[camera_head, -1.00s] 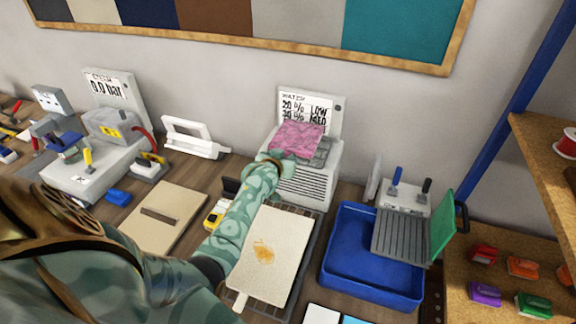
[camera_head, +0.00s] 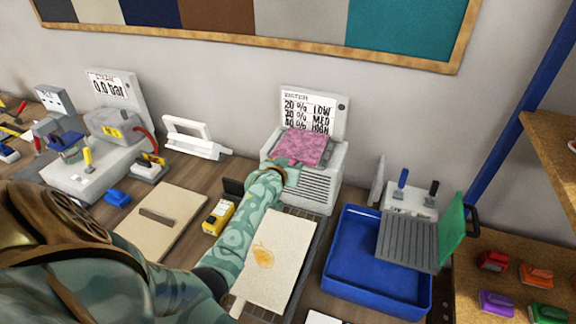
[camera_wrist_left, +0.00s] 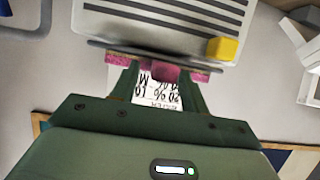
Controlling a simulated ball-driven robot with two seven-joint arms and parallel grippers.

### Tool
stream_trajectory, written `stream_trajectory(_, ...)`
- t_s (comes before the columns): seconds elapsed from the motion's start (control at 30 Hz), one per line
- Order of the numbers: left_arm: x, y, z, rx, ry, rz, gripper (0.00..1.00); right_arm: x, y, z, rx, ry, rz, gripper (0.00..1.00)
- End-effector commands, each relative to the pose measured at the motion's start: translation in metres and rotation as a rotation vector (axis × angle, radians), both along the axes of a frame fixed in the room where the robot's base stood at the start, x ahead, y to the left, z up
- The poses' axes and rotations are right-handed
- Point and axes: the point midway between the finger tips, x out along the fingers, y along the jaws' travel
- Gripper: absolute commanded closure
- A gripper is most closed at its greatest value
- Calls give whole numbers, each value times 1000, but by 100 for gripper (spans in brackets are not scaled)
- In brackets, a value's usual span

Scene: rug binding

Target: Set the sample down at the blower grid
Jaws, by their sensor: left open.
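The pink, fuzzy sample (camera_head: 300,147) lies on top of the blower (camera_head: 318,190), a pale grey unit with dark vent slots at its front. It covers most of the grid on top. My left gripper (camera_head: 284,174) is at the blower's front left, just in front of the sample's near edge. It is open. In the left wrist view the sample (camera_wrist_left: 200,76) shows edge-on, beyond and between the spread fingers (camera_wrist_left: 158,82). Whether a finger touches it I cannot tell. My right gripper is not in view.
A display (camera_head: 312,108) stands behind the blower. A beige stained piece (camera_head: 268,262) lies on a dark rack in front. A blue tray (camera_head: 350,285) stands to the right, a yellow meter (camera_head: 218,217) to the left. A white-handled tool (camera_head: 195,138) lies further left.

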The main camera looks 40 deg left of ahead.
Motion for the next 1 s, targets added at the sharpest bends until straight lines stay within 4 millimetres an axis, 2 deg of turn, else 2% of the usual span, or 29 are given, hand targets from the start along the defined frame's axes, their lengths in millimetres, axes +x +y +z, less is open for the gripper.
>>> stream_trajectory(0.17, -14, -5, 8, -1, 0, -1, 55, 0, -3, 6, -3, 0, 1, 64)
stream_trajectory(0.4, -64, -20, 30, 0, 0, 0, 55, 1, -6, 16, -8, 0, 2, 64)
stream_trajectory(0.6, -95, -30, 43, 0, 0, 0, 55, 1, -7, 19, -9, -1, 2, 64)
stream_trajectory(0.77, -105, -34, 47, -1, 0, 0, 55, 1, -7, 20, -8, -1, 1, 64)
stream_trajectory(1.0, -106, -34, 48, -1, -1, 0, 55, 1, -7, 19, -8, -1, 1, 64)
